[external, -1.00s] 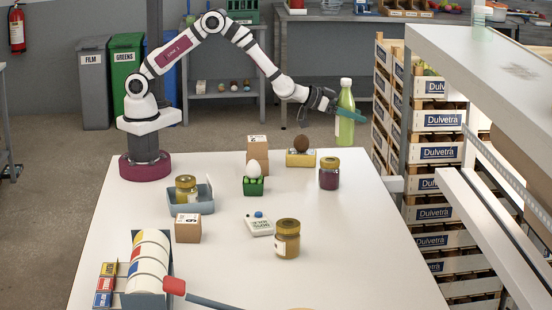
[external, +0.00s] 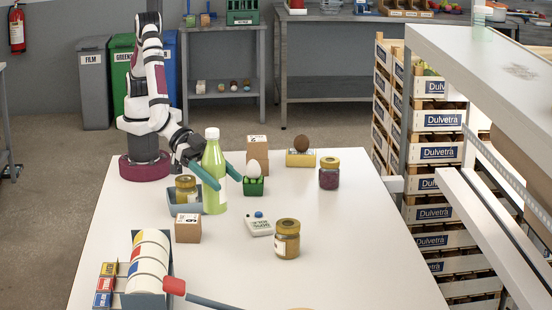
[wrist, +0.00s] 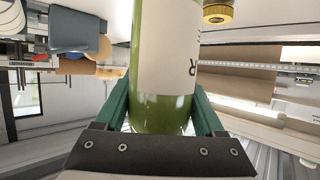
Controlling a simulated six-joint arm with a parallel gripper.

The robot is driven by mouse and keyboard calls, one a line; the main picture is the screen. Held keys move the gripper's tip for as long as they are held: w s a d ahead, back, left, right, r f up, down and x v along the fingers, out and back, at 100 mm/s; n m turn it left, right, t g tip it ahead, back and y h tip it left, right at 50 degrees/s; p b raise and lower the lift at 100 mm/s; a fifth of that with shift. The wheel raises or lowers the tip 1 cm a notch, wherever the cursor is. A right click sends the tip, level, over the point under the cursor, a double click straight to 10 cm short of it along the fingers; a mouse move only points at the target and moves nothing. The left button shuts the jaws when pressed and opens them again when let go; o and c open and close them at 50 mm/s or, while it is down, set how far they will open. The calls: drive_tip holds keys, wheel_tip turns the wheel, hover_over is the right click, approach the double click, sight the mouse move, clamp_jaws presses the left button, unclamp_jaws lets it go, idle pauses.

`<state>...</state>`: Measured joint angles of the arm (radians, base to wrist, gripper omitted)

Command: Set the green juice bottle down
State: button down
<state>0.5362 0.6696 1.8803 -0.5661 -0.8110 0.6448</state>
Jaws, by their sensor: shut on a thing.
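The green juice bottle (external: 213,180) has a white cap and a pale label and is upright over the left part of the white table. My gripper (external: 217,178) is shut on it, with one teal finger on each side. In the wrist view the bottle (wrist: 160,95) fills the middle between the two fingers (wrist: 162,105). In the external view its base is just in front of the grey-blue tray and behind the cardboard box. I cannot tell whether its base touches the table.
The grey-blue tray (external: 178,203) with a jar (external: 186,188) is close on the left. A cardboard box (external: 188,228) stands in front. A green egg holder (external: 253,186) with a white egg is to the right. Clear table (external: 350,230) lies further right.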

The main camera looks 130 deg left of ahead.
drive_tip(key=s+d+m+h, duration=0.2)
drive_tip(key=s+d, duration=0.3)
drive_tip(key=d, duration=0.3)
drive_tip(key=w+a+f, duration=0.2)
drive_tip(key=w+f, duration=0.1)
drive_tip(key=w+a+f, duration=0.3)
drive_tip(key=f, duration=0.1)
drive_tip(key=w+a+f, duration=0.2)
drive_tip(key=w+f, duration=0.1)
drive_tip(key=shift+w+a+f, duration=0.1)
drive_tip(key=shift+a+f, duration=0.2)
drive_tip(key=shift+f, duration=0.1)
drive_tip(key=shift+f, duration=0.2)
